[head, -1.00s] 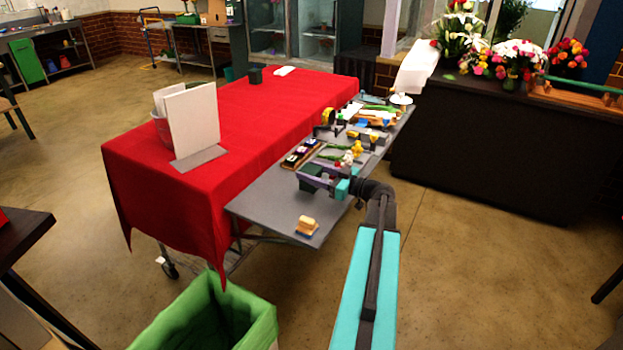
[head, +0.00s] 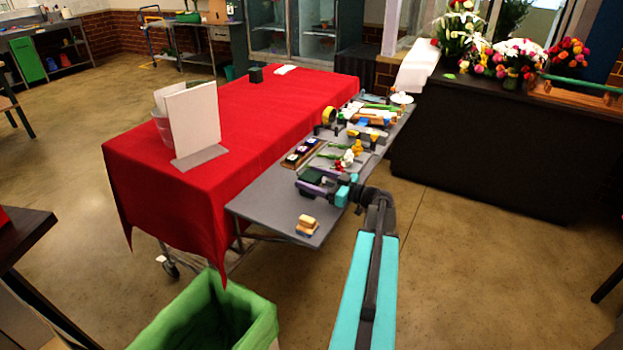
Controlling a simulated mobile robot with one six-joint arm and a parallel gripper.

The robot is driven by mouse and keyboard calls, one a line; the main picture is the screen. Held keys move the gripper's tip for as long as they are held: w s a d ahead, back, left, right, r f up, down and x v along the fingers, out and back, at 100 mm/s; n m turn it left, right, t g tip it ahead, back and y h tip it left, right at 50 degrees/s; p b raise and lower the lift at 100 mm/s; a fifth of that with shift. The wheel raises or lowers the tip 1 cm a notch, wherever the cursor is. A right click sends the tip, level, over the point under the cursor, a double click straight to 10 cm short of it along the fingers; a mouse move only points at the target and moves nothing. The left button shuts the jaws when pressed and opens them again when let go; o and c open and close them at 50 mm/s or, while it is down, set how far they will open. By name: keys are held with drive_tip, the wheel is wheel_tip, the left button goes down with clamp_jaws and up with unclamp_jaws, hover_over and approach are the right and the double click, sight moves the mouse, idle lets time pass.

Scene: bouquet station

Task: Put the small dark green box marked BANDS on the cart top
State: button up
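A small dark green box (head: 312,178) is at my gripper (head: 316,186), between its fingers, over the right part of the grey cart top (head: 262,205). The gripper looks shut on the box. The near finger covers part of the box, and no marking on it can be read. I cannot tell whether the box's underside touches the cart top.
A sponge-like yellow and blue block (head: 307,225) lies at the cart's near corner. A tray of dark pots (head: 300,153), flowers (head: 346,160) and tools crowd the far part. The cart's left part is clear.

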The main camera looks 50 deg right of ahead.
drive_tip(key=shift+r, duration=0.1)
drive_tip(key=b+v, duration=0.2)
drive_tip(key=v, duration=1)
drive_tip(key=shift+a, duration=0.15)
idle(0.7)
